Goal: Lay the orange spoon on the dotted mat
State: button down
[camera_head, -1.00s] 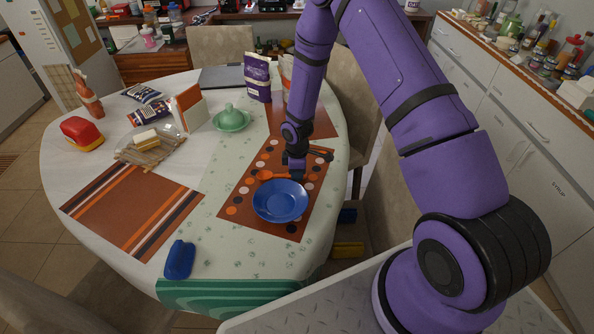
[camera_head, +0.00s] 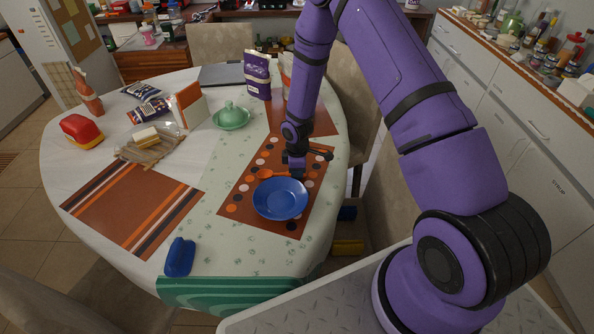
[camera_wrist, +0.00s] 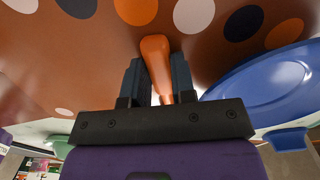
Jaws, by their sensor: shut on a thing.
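The orange spoon (camera_head: 267,173) is at the dotted mat (camera_head: 239,207), just behind the blue plate. In the wrist view the spoon (camera_wrist: 155,55) runs between the two fingers of my gripper (camera_wrist: 157,80), which is shut on it. In the head view my gripper (camera_head: 297,174) is low over the mat, at the plate's back edge. I cannot tell whether the spoon touches the mat. The dotted mat also fills the top of the wrist view (camera_wrist: 85,60).
The blue plate (camera_head: 280,199) stands on the dotted mat, close to my gripper; it also shows in the wrist view (camera_wrist: 265,85). A green lidded dish (camera_head: 231,119) and a purple bag (camera_head: 257,78) stand farther back. A blue object (camera_head: 180,257) lies at the front left.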

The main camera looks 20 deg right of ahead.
jog(key=shift+f, duration=0.1)
jog(key=shift+c, duration=1.5)
grip_release()
jog(key=shift+r, duration=7.1)
jog(key=s+a, duration=0.3)
jog(key=s, duration=0.4)
jog(key=s+a, duration=0.3)
jog(key=s, duration=0.4)
jog(key=shift+s, duration=0.4)
jog(key=shift+f, duration=0.1)
